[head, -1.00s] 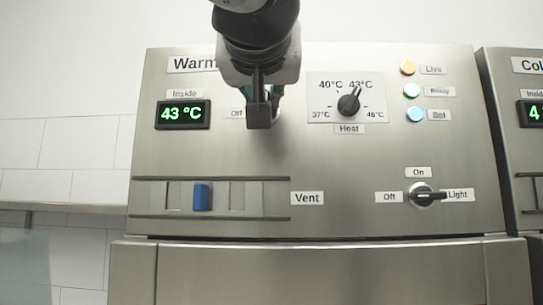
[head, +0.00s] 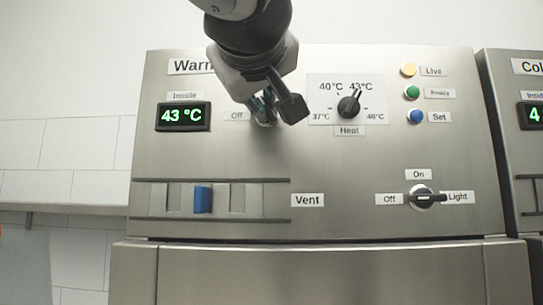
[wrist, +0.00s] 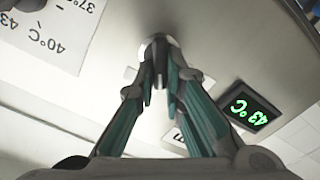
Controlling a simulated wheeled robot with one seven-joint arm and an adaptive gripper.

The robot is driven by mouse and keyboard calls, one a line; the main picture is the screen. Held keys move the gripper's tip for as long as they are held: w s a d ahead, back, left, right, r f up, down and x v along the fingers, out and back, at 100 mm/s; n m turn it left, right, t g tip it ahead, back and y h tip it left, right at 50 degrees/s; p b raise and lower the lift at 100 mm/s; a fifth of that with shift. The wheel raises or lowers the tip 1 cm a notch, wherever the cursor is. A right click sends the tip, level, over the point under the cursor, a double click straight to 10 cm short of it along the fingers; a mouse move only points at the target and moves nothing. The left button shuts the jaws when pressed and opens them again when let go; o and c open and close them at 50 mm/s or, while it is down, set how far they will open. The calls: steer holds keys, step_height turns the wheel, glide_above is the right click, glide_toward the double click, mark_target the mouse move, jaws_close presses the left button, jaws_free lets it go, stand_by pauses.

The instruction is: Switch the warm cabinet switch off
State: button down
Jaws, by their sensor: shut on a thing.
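The warm cabinet (head: 330,170) fills the middle of the head view. Its switch is hidden there behind my gripper (head: 273,113), just right of the "Off" label (head: 237,116). In the wrist view the dark switch handle (wrist: 160,62) stands on a round metal base between the fingertips of my gripper (wrist: 163,85). My gripper is shut on this handle. In the head view my gripper is rolled to a slant. The handle's exact angle is not clear.
The 43 °C display (head: 183,116) is to the left and the heat knob (head: 348,106) close to the right. Three lamps (head: 412,92), the light switch (head: 425,197) and the blue vent slider (head: 203,199) are farther off. The cold cabinet (head: 511,150) stands at the right.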

steer(key=n+p, duration=0.1)
steer(key=n, duration=0.2)
steer(key=n+p, duration=0.1)
steer(key=n, duration=0.3)
steer(key=f+n+p, duration=0.1)
steer(key=n, duration=0.3)
steer(key=shift+a, duration=0.3)
steer(key=shift+n, duration=0.4)
steer(key=c, duration=1.7)
jaws_free()
steer(key=s, duration=1.2)
steer(key=shift+a, duration=0.2)
